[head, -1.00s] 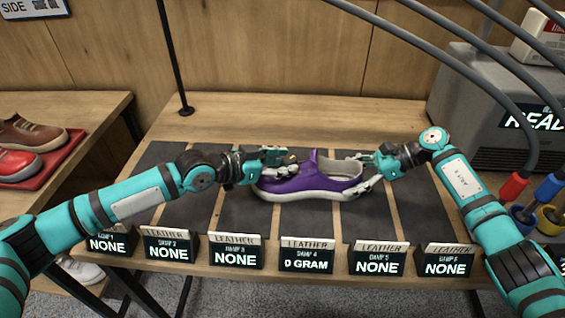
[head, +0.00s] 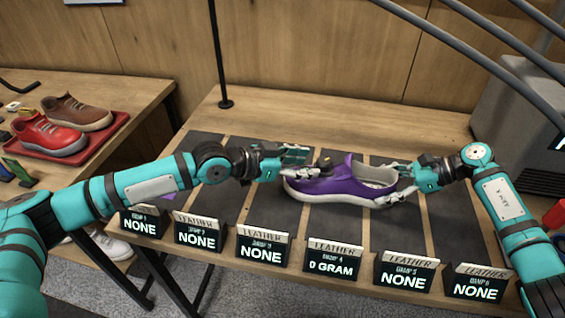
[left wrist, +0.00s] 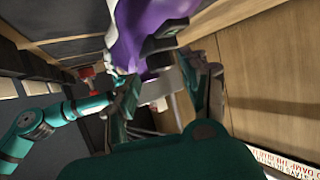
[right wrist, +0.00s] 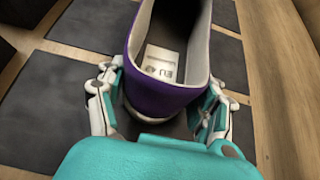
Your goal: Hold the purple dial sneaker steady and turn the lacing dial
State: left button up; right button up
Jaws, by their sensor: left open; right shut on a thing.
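The purple sneaker (head: 345,181) with a white sole stands upright on the dark mat strips, toe to the left. A small dial (head: 323,161) appears on its top near the front, partly hard to make out. My right gripper (head: 402,181) is shut on the heel; the right wrist view shows its fingers on either side of the purple heel (right wrist: 172,95). My left gripper (head: 303,162) is open at the toe end, close beside the dial. Its fingers are apart in the left wrist view, near the purple upper (left wrist: 150,30); contact with the dial cannot be told.
A row of several small signs (head: 335,260) lines the table's front edge. A red tray (head: 105,135) with red and brown shoes is on the left table. A thin black post (head: 219,60) stands behind. Cables hang at upper right. The mat around the sneaker is clear.

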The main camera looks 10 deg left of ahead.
pick_arm(q)
jog(key=v, duration=0.8)
jog(key=shift+f, duration=0.1)
